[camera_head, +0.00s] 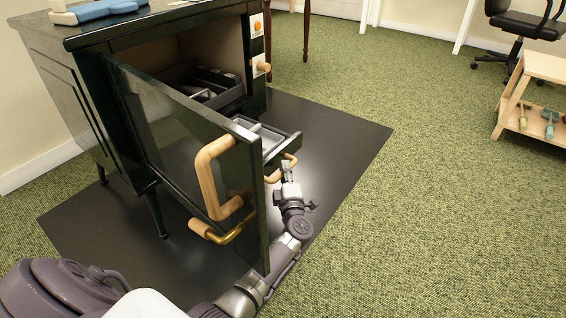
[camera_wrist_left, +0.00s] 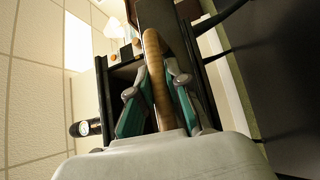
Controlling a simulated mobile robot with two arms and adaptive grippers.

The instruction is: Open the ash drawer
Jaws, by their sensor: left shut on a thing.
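The dark green stove (camera_head: 85,105) stands at the left on a black floor plate. Its ash drawer (camera_head: 290,146) sticks out of the front, low down, partly behind the open stove door (camera_head: 160,125). The ash drawer's curved wooden handle (camera_head: 273,178) is at its front. My left gripper (camera_head: 287,174) is at this handle. In the left wrist view my left gripper (camera_wrist_left: 156,85) has its teal-padded fingers on both sides of the wooden handle (camera_wrist_left: 153,50), shut on it. My right gripper is not in view.
The open door's large wooden handle (camera_head: 208,175) and a lower brass and wood latch (camera_head: 225,235) jut out near my left arm. The black floor plate (camera_head: 345,130) and green carpet (camera_head: 430,200) are clear to the right. A wooden shelf (camera_head: 545,68) stands at far right.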

